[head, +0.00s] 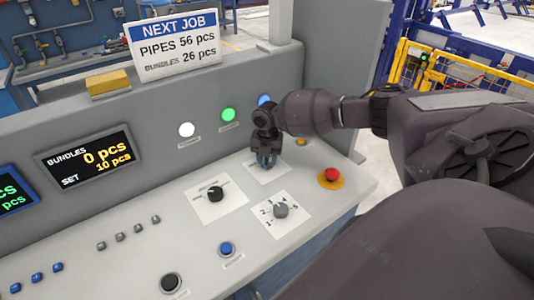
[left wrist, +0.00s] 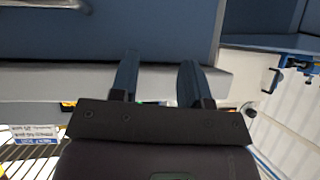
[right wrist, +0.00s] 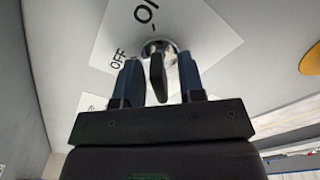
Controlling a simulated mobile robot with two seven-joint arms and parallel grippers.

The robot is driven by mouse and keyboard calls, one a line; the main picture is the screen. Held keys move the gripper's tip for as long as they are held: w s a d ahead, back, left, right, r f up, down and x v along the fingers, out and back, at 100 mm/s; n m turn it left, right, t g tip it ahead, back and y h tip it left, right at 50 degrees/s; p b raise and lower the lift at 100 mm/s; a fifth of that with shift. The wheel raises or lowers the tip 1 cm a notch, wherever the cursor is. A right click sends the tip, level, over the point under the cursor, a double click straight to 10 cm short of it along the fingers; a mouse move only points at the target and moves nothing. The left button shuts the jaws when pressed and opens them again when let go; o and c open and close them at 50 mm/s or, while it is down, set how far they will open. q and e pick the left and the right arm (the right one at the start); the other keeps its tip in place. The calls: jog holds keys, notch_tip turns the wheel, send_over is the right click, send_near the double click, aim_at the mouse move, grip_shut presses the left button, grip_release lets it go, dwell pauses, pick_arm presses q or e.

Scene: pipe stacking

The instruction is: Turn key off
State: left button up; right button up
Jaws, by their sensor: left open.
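The key (right wrist: 157,78) is a dark flat piece in a round silver lock (right wrist: 160,47), seen in the right wrist view. A white plate (right wrist: 108,40) around the lock bears the words OFF, at its left, and ON, above. My right gripper (right wrist: 159,75) has one finger on each side of the key, with a gap on both sides. In the head view my right gripper (head: 266,162) points down at the panel and hides the key. My left gripper (left wrist: 158,80) is open and empty, with a blue panel and a grey ledge beyond it.
Near my right gripper are a red emergency button (head: 332,175), a black knob (head: 215,193) and a grey numbered dial (head: 281,210). A blue button (head: 226,248) is nearer. White (head: 186,129) and green (head: 228,114) lights sit on the upright panel behind.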

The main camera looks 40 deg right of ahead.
grip_shut()
